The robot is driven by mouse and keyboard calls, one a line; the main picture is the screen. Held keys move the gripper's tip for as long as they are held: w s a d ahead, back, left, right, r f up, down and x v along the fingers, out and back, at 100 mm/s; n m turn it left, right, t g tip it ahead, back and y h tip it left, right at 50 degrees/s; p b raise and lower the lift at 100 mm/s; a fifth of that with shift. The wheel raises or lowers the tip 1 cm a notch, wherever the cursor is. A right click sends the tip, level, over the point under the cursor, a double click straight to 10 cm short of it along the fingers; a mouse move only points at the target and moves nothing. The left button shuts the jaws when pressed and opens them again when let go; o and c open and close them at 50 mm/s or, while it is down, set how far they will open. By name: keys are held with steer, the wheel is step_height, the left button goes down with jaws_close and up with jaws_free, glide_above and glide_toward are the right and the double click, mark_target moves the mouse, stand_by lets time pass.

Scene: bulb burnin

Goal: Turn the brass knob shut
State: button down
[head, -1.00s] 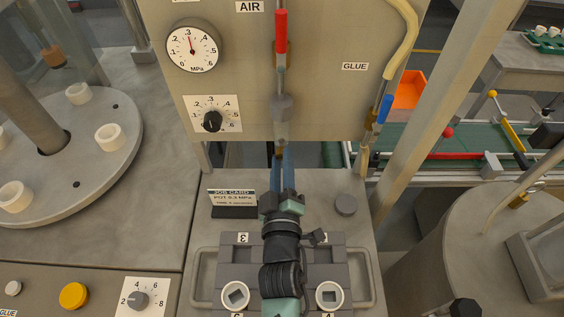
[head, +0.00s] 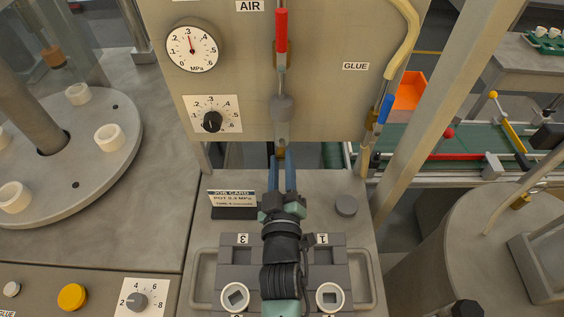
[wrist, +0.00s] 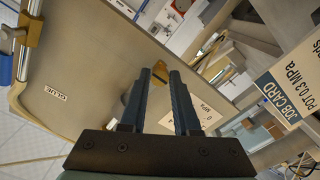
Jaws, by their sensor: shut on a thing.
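The brass knob (wrist: 160,71) sits at the lower edge of the upright panel, below the AIR line. In the wrist view it shows between the two fingertips, partly hidden by them. My gripper (wrist: 159,76) is shut on it, one dark finger on each side. In the head view my gripper (head: 282,158) reaches up to the panel's bottom edge, and the knob is small and mostly hidden there. The pressure gauge (head: 192,47) has its needle near .3.
A red-handled valve (head: 281,31) is above on the AIR line; a blue-handled one (head: 385,108) is on the GLUE line. A black dial (head: 211,121) is on the panel. The job card (head: 233,199) and grey fixture (head: 228,259) are below, close to my arm.

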steer(key=c, duration=0.7)
jaws_free()
steer(key=shift+o, duration=0.2)
steer(key=shift+s, duration=0.1)
steer(key=s+b, duration=0.2)
steer(key=s, duration=1)
steer(key=shift+s, duration=0.4)
